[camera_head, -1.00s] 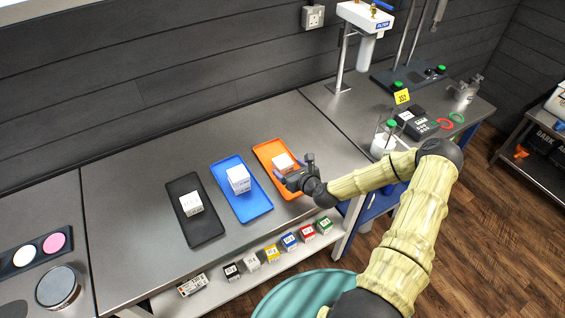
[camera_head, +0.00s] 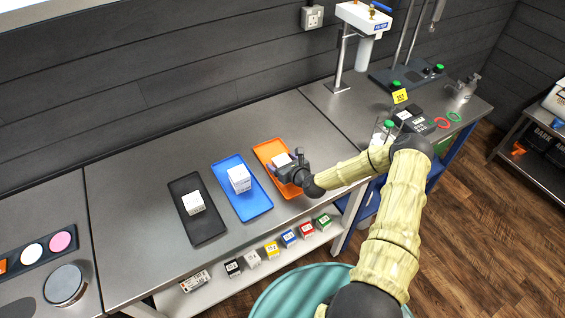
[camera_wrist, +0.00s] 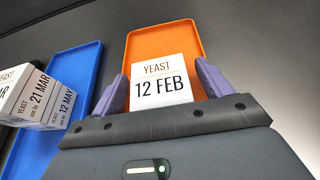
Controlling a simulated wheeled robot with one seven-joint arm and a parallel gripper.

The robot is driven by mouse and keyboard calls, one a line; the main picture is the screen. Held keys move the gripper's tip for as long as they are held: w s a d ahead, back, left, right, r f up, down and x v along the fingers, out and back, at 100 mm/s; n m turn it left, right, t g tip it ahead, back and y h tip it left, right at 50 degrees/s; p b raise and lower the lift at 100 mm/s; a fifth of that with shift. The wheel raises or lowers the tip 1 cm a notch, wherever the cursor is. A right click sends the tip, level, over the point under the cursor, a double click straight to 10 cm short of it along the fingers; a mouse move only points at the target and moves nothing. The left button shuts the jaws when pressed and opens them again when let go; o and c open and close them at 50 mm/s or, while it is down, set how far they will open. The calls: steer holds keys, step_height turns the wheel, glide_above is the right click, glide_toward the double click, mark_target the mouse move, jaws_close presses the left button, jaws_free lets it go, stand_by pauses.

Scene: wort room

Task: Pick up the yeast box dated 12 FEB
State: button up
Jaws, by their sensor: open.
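The white yeast box marked 12 FEB (camera_wrist: 162,82) sits on the orange tray (camera_wrist: 166,39) in the wrist view. In the head view the box (camera_head: 281,160) is partly covered by my gripper. My gripper (camera_head: 287,167) is at the orange tray. In the wrist view my gripper (camera_wrist: 165,85) is open, with one purple finger on each side of the box; I cannot tell whether either touches it. White boxes marked 21 MAR (camera_wrist: 38,95) and 12 MAY (camera_wrist: 62,112) stand on the blue tray (camera_wrist: 78,70), stacked or close together.
In the head view, the blue tray (camera_head: 258,205) lies left of the orange one, and a black tray (camera_head: 208,232) with a white box (camera_head: 193,203) lies further left. Several small coloured boxes (camera_head: 272,249) line the shelf below. The counter behind the trays is clear.

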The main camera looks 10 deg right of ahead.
mark_target(282, 160)
stand_by(0.4)
steer(key=c, duration=1.1)
step_height(282, 160, up, 10)
steer(key=b, duration=0.3)
